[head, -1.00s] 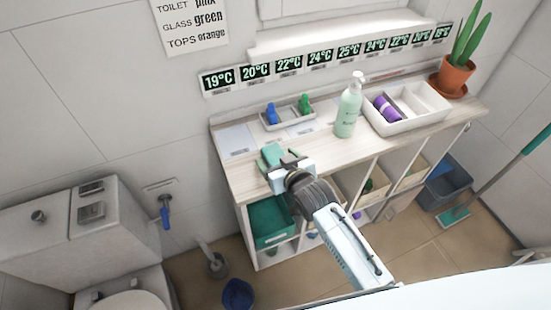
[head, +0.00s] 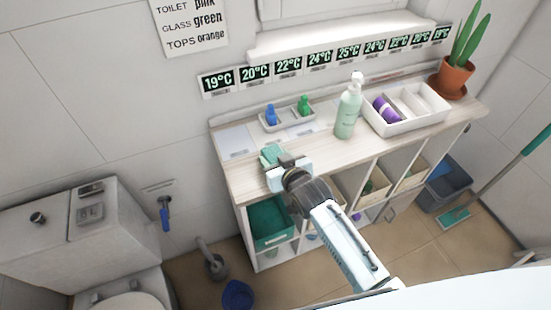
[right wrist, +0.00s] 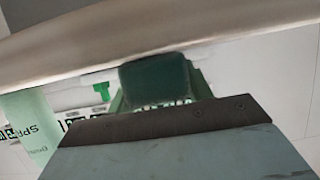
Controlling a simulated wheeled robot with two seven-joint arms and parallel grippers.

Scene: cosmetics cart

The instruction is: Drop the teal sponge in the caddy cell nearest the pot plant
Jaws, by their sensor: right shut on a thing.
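The teal sponge (head: 271,154) is at the front left of the wooden shelf top. My right gripper (head: 283,165) is shut on it; it shows as a dark green block in the right wrist view (right wrist: 157,80). I cannot tell whether the sponge touches the top. The white caddy (head: 402,126) stands towards the right end, with a purple roll (head: 386,108) in its left cell. Its middle and right cells look empty. The pot plant (head: 455,76) stands just right of the caddy, by its right cell. My left gripper is not in view.
A pale green pump bottle (head: 348,112) stands just left of the caddy, between it and my right gripper. A small white tray (head: 289,124) with a blue and a green item is behind the sponge. The front strip of the top is mostly clear.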

